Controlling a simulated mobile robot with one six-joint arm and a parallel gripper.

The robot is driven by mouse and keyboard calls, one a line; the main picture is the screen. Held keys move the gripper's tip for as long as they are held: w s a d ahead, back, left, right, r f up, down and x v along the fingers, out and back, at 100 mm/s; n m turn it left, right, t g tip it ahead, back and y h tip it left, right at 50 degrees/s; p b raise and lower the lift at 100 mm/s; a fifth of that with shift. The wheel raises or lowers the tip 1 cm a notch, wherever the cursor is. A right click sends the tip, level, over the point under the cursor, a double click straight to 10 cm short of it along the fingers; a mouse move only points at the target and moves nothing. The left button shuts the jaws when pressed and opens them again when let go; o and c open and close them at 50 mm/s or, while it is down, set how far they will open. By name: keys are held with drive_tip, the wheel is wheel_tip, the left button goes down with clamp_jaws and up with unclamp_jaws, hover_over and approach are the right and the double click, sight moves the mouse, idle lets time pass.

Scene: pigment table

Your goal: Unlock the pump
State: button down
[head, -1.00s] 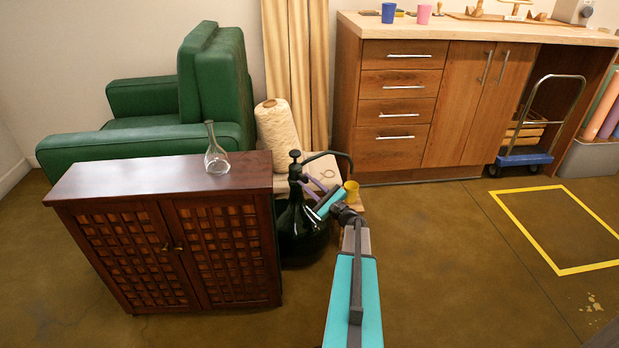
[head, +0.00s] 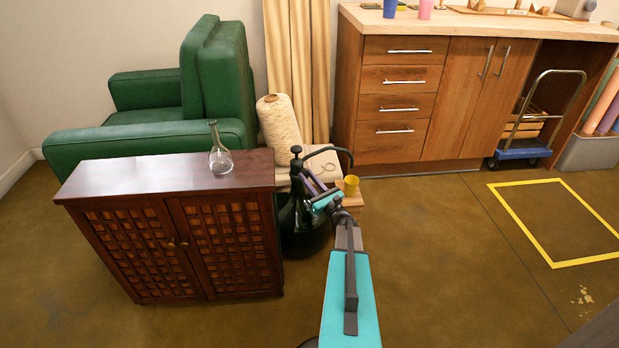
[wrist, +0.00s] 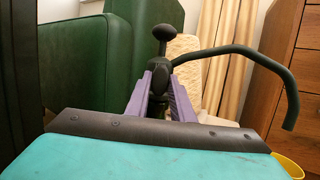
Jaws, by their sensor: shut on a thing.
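The pump (head: 303,226) is a dark bottle-shaped vessel on the floor, right beside the wooden cabinet. It has a round black knob (wrist: 164,33) on top and a curved dark spout (wrist: 243,52) reaching right. My gripper (head: 306,179) has purple fingers and reaches the pump's upper part from the front right. In the wrist view, my fingers (wrist: 161,84) are shut on the pump's neck, just below the knob. The fingers and teal palm hide the lower neck and body there. I cannot tell the state of any lock.
The cabinet (head: 170,172) stands close left of the pump, with a glass flask (head: 220,155) on top. A low wooden stand with a yellow cup (head: 351,185) and a cream thread cone (head: 278,121) are close behind. Open floor lies to the right, with a yellow-taped square (head: 552,182).

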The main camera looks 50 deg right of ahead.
drive_tip(key=shift+r, duration=0.1)
drive_tip(key=c, duration=1.5)
unclamp_jaws()
drive_tip(key=shift+c, duration=0.2)
drive_tip(key=shift+s, duration=0.1)
drive_tip(key=p+v, duration=0.2)
drive_tip(key=v, duration=1.1)
drive_tip(key=shift+s, duration=0.25)
drive_tip(key=shift+a+f, duration=0.1)
drive_tip(key=shift+f, duration=0.1)
